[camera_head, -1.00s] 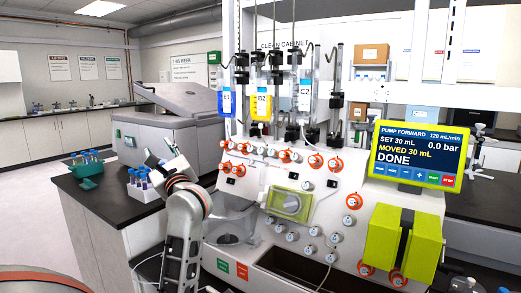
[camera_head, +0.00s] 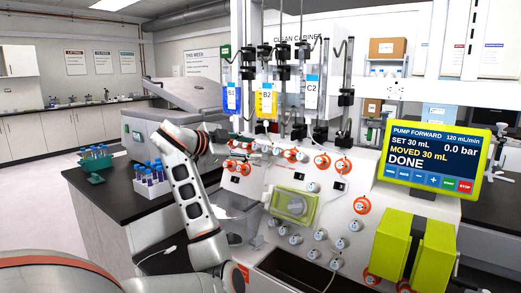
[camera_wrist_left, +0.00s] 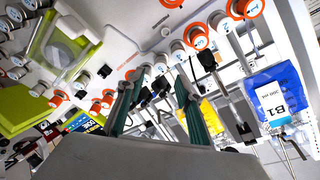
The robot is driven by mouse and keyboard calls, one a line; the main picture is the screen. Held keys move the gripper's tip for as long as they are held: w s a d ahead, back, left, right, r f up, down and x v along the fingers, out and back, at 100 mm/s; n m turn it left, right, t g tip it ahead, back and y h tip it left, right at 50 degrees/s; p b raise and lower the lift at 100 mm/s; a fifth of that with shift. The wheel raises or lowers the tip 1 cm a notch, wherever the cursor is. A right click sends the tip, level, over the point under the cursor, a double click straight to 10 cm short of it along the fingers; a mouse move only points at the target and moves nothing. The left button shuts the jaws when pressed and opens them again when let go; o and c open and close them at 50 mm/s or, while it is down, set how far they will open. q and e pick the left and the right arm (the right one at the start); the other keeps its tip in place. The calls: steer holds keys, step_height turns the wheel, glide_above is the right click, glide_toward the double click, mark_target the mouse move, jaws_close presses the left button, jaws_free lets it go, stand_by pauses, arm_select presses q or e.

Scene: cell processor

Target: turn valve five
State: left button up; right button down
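The valves are small white knobs, several with orange collars, in a row (camera_head: 290,155) across the upper white panel of the cell processor. The row also shows in the left wrist view (camera_wrist_left: 178,48). My right gripper is not in view.
Fluid bags, blue B1 (camera_head: 231,99), yellow B2 (camera_head: 266,103) and clear C2 (camera_head: 312,98), hang above the valves. A screen (camera_head: 436,165) reads DONE. Tube racks (camera_head: 151,184) stand on the bench at left.

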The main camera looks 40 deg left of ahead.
mark_target(265, 149)
arm_select(q)
steer(key=x, duration=0.5)
jaws_close()
